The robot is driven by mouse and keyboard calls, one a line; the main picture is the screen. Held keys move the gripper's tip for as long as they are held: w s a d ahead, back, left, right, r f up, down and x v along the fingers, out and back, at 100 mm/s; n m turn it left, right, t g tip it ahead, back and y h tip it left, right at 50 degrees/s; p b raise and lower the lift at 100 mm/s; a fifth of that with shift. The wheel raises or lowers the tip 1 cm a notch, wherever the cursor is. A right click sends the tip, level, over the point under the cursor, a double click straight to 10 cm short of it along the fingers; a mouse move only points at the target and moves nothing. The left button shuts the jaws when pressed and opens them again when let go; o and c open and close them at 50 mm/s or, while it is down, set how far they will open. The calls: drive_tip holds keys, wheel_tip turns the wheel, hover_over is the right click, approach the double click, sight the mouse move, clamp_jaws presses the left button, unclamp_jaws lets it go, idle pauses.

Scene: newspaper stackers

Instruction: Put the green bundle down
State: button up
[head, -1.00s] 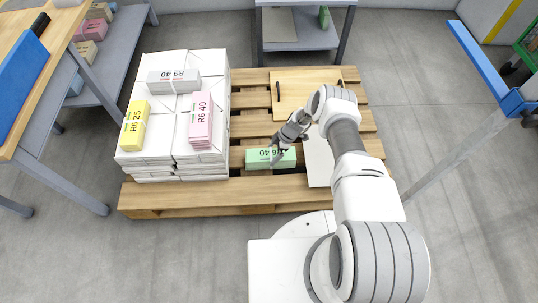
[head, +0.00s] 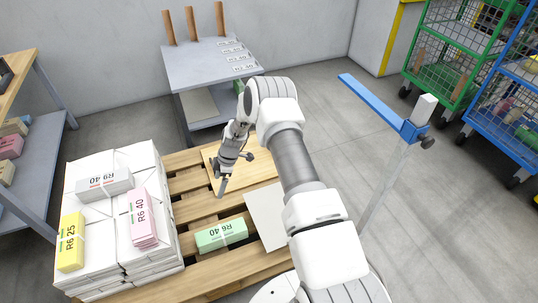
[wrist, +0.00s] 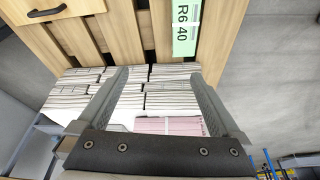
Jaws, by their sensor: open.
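The green bundle (head: 221,235), labelled R6 40, lies flat on the front part of the wooden pallet (head: 201,207), to the right of the white stacks. It also shows at the top of the wrist view (wrist: 186,28), apart from the fingers. My gripper (head: 222,188) is open and empty, above the pallet and behind the bundle in the head view. In the wrist view both fingers of my gripper (wrist: 160,80) are spread with nothing held between them.
White paper stacks (head: 110,215) carry a grey bundle (head: 104,185), a yellow bundle (head: 71,242) and a pink bundle (head: 143,218). A wooden board (head: 262,168) and a white sheet (head: 265,215) lie on the pallet. A grey table (head: 205,68) stands behind.

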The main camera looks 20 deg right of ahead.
drive_tip(key=s+d+r+m+t+h, duration=0.1)
drive_tip(key=s+r+m, duration=0.25)
drive_tip(key=r, duration=1.35)
drive_tip(key=s+d+r+m+t+h, duration=0.1)
drive_tip(key=s+r+m, duration=0.25)
drive_tip(key=r, duration=1.45)
drive_tip(key=s+d+r+m+t+h, duration=0.1)
drive_tip(key=s+r+m, duration=0.2)
drive_tip(key=s+r, duration=0.8)
drive_tip(key=s+d+r+m+t, duration=0.1)
drive_tip(key=s+m, duration=0.5)
drive_tip(key=s, duration=1.1)
drive_tip(key=shift+d+t+h, duration=0.4)
drive_tip(key=shift+d+t, duration=0.1)
drive_tip(key=shift+d, duration=0.15)
drive_tip(key=shift+r, duration=0.1)
wheel_tip(320, 180, up, 23)
drive_tip(key=p, duration=2.3)
